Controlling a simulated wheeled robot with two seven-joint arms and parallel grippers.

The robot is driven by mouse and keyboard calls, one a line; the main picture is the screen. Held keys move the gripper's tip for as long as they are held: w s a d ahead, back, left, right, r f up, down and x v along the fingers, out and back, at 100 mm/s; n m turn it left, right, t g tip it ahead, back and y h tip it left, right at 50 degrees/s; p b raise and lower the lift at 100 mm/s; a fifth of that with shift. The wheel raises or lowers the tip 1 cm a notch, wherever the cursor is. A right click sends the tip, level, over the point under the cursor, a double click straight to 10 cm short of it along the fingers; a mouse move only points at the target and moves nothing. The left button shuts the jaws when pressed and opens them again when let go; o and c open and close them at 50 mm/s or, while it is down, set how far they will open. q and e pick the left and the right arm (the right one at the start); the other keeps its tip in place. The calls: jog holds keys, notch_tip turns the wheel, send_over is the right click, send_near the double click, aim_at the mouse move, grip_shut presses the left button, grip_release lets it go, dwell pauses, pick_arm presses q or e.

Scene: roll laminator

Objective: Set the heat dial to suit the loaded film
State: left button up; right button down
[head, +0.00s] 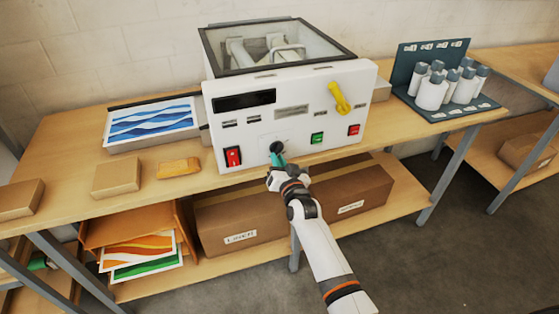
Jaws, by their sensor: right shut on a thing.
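The laminator (371,90) is a white machine on the wooden bench, with a glass-lidded top. Pale rolls (240,50) show through the glass; any film marking is too small to read. My right gripper (278,155) is at the lower middle of the front panel, shut on a small dark knob (277,146), which looks like the heat dial. The gripper and its teal part cover some of the knob, so its setting cannot be read. The display (244,99) on the panel is dark. My left gripper is not in view.
A blue wave print (152,122) lies left.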

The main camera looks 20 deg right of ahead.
jog(key=shift+a+m, duration=0.1)
jog(key=shift+m, duration=0.5)
jog(key=c, duration=1.5)
grip_release()
jog(key=shift+o, duration=0.2)
jog(key=s+b, duration=0.1)
jog(key=s, duration=1.1)
jog(key=shift+d, duration=0.2)
